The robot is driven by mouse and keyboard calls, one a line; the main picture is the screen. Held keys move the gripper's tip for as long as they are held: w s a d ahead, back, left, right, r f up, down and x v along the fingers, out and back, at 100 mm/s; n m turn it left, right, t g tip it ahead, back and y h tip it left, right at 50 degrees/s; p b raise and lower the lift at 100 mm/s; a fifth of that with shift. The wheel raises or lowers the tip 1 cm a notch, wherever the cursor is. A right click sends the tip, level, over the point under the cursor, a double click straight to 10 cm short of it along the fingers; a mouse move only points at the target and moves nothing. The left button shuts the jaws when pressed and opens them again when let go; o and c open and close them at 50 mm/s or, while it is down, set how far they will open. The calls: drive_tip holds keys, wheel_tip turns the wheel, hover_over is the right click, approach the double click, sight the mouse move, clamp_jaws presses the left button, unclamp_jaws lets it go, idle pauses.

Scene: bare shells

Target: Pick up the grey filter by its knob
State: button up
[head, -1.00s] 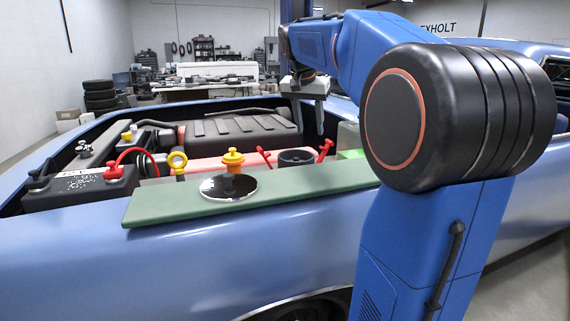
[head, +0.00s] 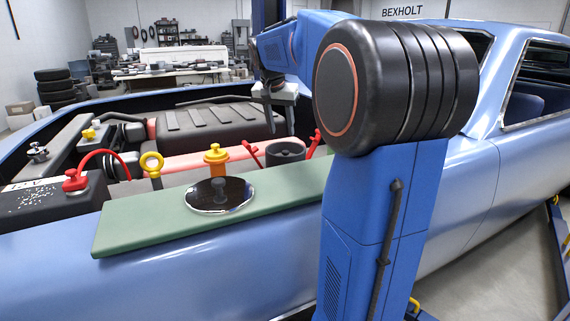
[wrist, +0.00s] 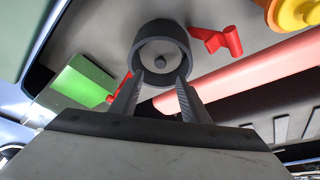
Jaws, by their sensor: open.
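The grey filter (wrist: 152,51) shows in the wrist view as a light grey round face with a small knob (wrist: 160,63) in its middle. It sits inside a dark grey round housing (wrist: 138,50). In the head view the housing (head: 285,151) stands in the engine bay, and the filter inside it cannot be made out. My gripper (wrist: 159,80) is open and empty, its fingertips pointing toward the housing on either side of the knob's line. In the head view my gripper (head: 279,122) hangs above and slightly left of the housing.
Red levers (head: 253,153) flank the housing. A yellow cap (head: 216,157) stands to its left. A dark shiny disc with a knob (head: 205,200) lies on the green fender mat (head: 130,228). A green block (wrist: 86,86) is near the housing in the wrist view.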

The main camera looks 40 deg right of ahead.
sight(286, 151)
drive_tip(key=x, duration=0.9)
drive_tip(key=shift+f, duration=0.35)
drive_tip(key=shift+c, duration=0.7)
clamp_jaws()
